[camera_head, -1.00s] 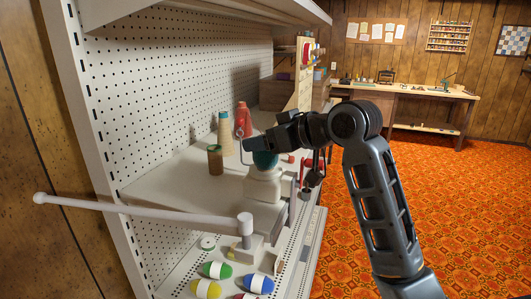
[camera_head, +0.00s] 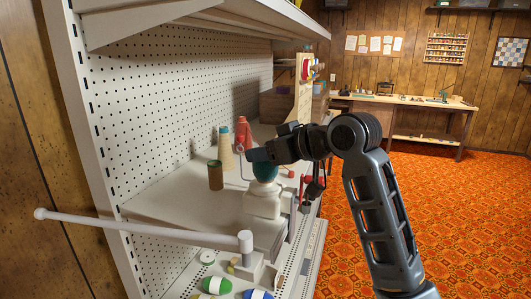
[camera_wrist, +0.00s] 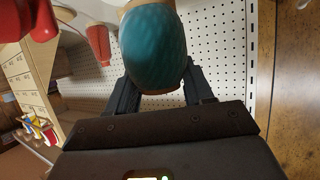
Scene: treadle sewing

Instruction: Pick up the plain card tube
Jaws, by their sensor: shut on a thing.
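A brown card tube (camera_head: 215,175), open at the top with a greenish rim, stands upright on the white shelf, left of my gripper (camera_head: 262,158) and apart from it. My gripper is shut on a teal thread spool (camera_wrist: 152,48), whose tan core shows at its lower end between the fingers in the wrist view. In the head view the teal spool (camera_head: 265,171) is just above a white stand-like object (camera_head: 262,202); I cannot tell whether they touch. The finger contact is partly hidden.
A white rod (camera_head: 140,226) crosses in front of the shelf. Green and blue spools (camera_head: 257,294) lie low at the front. Pegboard backs the shelf; an upper shelf overhangs.

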